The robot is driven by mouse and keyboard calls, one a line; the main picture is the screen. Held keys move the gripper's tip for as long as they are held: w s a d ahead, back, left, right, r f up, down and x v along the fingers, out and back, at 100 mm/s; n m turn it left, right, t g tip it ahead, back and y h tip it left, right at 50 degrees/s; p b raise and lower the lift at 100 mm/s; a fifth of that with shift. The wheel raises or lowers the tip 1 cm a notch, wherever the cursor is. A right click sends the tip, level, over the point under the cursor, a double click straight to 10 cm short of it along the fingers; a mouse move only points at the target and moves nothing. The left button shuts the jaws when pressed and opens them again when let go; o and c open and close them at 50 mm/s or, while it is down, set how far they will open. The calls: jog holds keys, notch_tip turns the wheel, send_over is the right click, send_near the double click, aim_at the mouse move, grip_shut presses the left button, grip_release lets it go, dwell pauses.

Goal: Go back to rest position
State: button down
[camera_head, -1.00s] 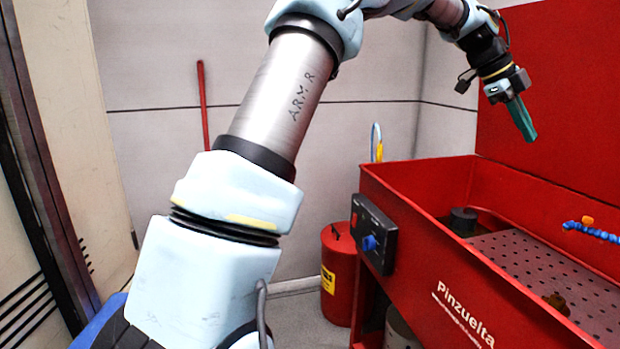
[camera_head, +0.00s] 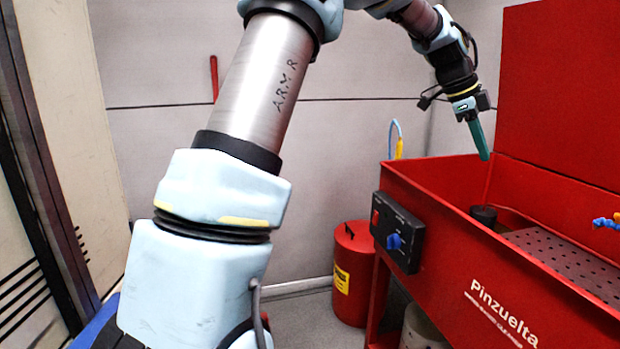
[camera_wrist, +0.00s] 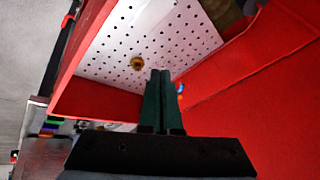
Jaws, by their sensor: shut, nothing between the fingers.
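My gripper (camera_head: 484,155) has green fingers and hangs pointing down over the back left end of the red parts washer (camera_head: 455,262) in the head view. Its two fingers lie together, shut, with nothing between them. In the wrist view the shut green fingers (camera_wrist: 161,75) point toward the washer's perforated tray (camera_wrist: 185,50). My arm crosses the head view from the lower left to the upper right.
A small brass-coloured part (camera_wrist: 137,63) lies on the perforated tray. A dark cylinder (camera_head: 484,214) stands in the basin. A blue hose end (camera_head: 606,223) shows at the right. A red bin (camera_head: 352,275) stands on the floor left of the washer.

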jog(key=a+f+n+t+y+b, duration=0.1)
jog(key=a+f+n+b, duration=0.1)
jog(key=a+f+n, duration=0.45)
jog(key=a+f+n+y+b, duration=0.15)
jog(key=a+f, duration=0.25)
jog(key=a, duration=0.6)
jog(key=a+f+n+t+y+b, duration=0.1)
jog(key=a+f+n, duration=0.45)
jog(key=a, duration=0.35)
jog(key=s+a+f+n+y+b, duration=0.1)
jog(key=s+a+f+n+b, duration=0.1)
jog(key=s+a+f+n, duration=0.55)
jog(key=s+a+f+n+y+b, duration=0.1)
jog(key=s+a+f+n+b, duration=0.2)
jog(key=a, duration=0.7)
notch_tip(320, 180, up, 14)
jog(key=s+p, duration=0.1)
jog(key=p, duration=1.4)
jog(key=shift+s+a, duration=0.25)
jog(key=shift+s, duration=0.1)
jog(key=shift+f, duration=0.1)
